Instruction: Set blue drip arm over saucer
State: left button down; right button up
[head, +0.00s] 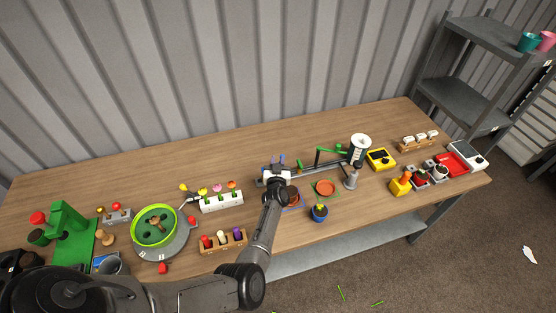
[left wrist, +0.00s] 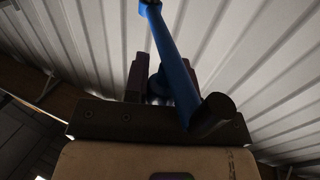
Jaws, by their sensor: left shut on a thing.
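The blue drip arm (left wrist: 172,50) shows in the left wrist view as a slanting blue bar with a dark round end, between the fingers of my left gripper (left wrist: 160,75). In the head view my left gripper (head: 277,163) is over the middle of the table, shut on the blue drip arm, of which only small blue bits show. A terracotta saucer (head: 293,198) with blue edging beside it lies just right of my left wrist, partly hidden by it. A second terracotta saucer (head: 325,188) lies on a green mat farther right. My right gripper is not in view.
A green drip arm (head: 327,151) reaches left near a white-topped cylinder (head: 360,143). A white flower rack (head: 222,202) stands left of my gripper.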

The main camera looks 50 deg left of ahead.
pick_arm(q)
jog(key=shift+d+n+g+y, duration=0.1)
jog(key=shift+n+g+y, duration=0.2)
jog(key=shift+g, duration=0.1)
jog(key=c, duration=0.9)
grip_release()
jog(key=shift+c, duration=0.2)
jog(key=shift+s+d+r+p, duration=0.15)
jog(key=shift+d+p, duration=0.1)
jog(key=shift+p, duration=0.15)
jog(key=p+v, duration=0.4)
jog(key=v, duration=0.3)
